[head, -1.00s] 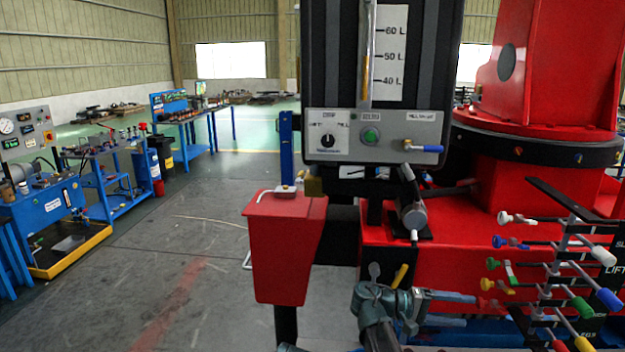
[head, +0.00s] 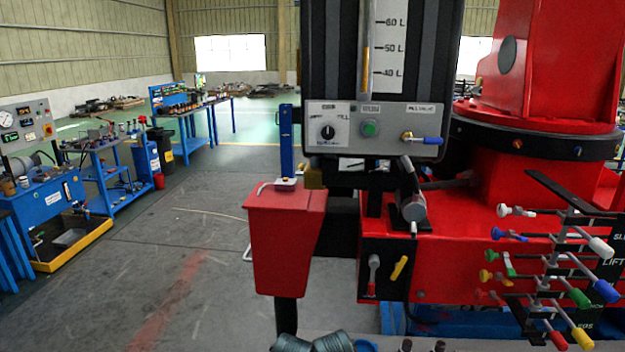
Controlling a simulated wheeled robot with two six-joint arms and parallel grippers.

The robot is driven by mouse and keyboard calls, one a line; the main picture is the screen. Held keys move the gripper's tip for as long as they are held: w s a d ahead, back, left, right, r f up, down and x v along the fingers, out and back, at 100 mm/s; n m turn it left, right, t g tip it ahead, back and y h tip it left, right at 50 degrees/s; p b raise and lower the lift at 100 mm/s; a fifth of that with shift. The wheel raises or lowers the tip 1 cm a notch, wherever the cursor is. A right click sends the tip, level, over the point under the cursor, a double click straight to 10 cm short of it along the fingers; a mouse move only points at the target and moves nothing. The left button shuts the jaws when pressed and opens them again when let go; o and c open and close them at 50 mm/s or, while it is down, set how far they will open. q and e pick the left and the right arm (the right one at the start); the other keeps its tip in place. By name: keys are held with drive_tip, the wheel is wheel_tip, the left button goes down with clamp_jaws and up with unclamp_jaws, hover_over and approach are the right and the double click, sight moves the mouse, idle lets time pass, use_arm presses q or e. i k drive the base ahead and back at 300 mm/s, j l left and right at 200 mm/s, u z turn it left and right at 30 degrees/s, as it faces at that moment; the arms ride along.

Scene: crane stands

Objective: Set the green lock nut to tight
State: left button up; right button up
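A green knob-like nut (head: 509,264) sits at the left side of the lever bank on the right, between a blue knob (head: 499,234) above and a yellow knob (head: 487,276) below. I take it as the green lock nut; how tight it is cannot be told at this size. A separate green lever handle (head: 579,298) points out at the lower right of the bank. Neither gripper's fingers are in view.
The lever bank also carries white (head: 601,246), blue, yellow and red handles, closely spaced. A red bin (head: 287,242) and a tank control panel (head: 374,131) stand ahead. Blue workbenches are at left. The floor (head: 170,260) left of the bin is clear.

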sight(509, 267)
drive_tip(key=z, duration=1.5)
